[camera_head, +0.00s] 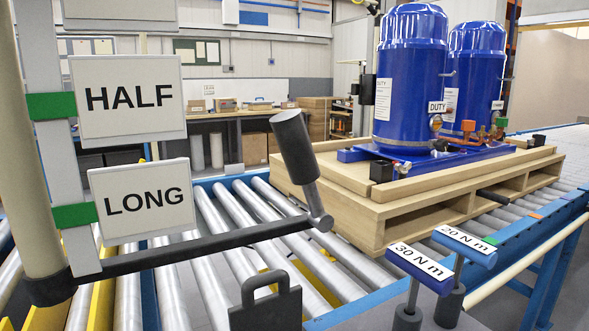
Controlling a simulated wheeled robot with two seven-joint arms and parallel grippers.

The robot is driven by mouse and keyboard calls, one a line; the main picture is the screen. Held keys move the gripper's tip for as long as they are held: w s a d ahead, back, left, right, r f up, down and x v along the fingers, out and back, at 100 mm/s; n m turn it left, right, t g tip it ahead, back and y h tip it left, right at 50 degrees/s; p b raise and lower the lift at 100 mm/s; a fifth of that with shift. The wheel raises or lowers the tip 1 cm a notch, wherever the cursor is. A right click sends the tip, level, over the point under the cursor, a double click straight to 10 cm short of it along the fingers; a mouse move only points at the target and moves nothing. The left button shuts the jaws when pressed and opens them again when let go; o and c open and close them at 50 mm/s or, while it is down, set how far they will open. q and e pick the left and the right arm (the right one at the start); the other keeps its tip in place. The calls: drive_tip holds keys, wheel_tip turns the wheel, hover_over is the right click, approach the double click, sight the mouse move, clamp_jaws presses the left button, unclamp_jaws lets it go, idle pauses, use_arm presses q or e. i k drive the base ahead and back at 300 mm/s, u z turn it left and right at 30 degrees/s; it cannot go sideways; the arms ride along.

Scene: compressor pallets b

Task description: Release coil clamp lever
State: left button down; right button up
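A lever-like part with a thick dark grey cylindrical grip (295,145) stands tilted near the middle, its top leaning left. Its lower end meets a light grey joint (320,221) at the right end of a long black bar (200,247). I cannot tell for sure that this is the coil clamp lever, and no coil shows clearly. Two blue compressors (410,85) (475,75) stand upright on a wooden pallet (400,205) behind it. Neither of my grippers is in view.
Signs reading HALF (128,97) and LONG (142,199) hang on a post at left. Blue-headed tools marked 30 N m (420,266) and 20 N m (465,245) stand front right. A dark handled block (266,306) is at bottom centre. A roller conveyor (215,225) runs beneath.

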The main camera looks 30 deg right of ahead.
sight(289, 128)
drive_tip(key=k, duration=0.5)
drive_tip(key=z, duration=1.45)
drive_tip(key=k, duration=0.95)
drive_tip(key=u, duration=1.1)
drive_tip(key=i, duration=0.5)
